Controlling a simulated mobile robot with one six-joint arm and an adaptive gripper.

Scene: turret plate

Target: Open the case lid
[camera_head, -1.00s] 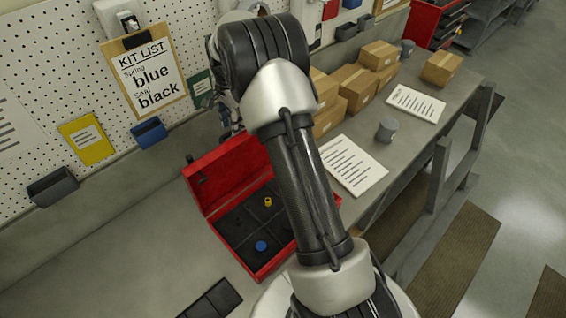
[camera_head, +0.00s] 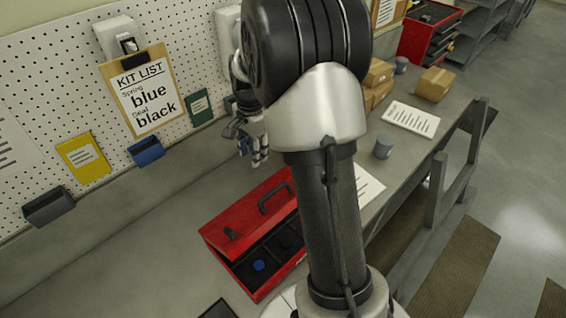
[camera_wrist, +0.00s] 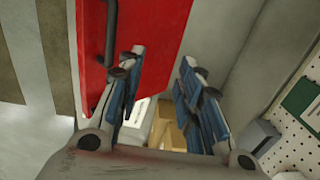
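The red case (camera_head: 222,232) sits on the bench with its lid (camera_head: 245,207) partly open, tilted forward over the rear of the box. The lid's outer face and black handle (camera_head: 275,197) face up. A blue round part (camera_head: 258,265) shows in the dark compartments under the lid's front edge. My gripper (camera_head: 257,155) is behind the case, near the pegboard, with fingers pointing down. In the wrist view my gripper (camera_wrist: 163,95) is open and empty. The red lid (camera_wrist: 155,35) and its handle (camera_wrist: 111,30) lie on the left there; I cannot tell whether a finger touches it.
The pegboard (camera_head: 60,115) with the kit list (camera_head: 147,92) and blue bin (camera_head: 146,151) stands close behind. Boxes (camera_head: 435,83), a grey cup (camera_head: 383,147) and papers (camera_head: 411,118) lie to the right. The bench left of the case is largely clear.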

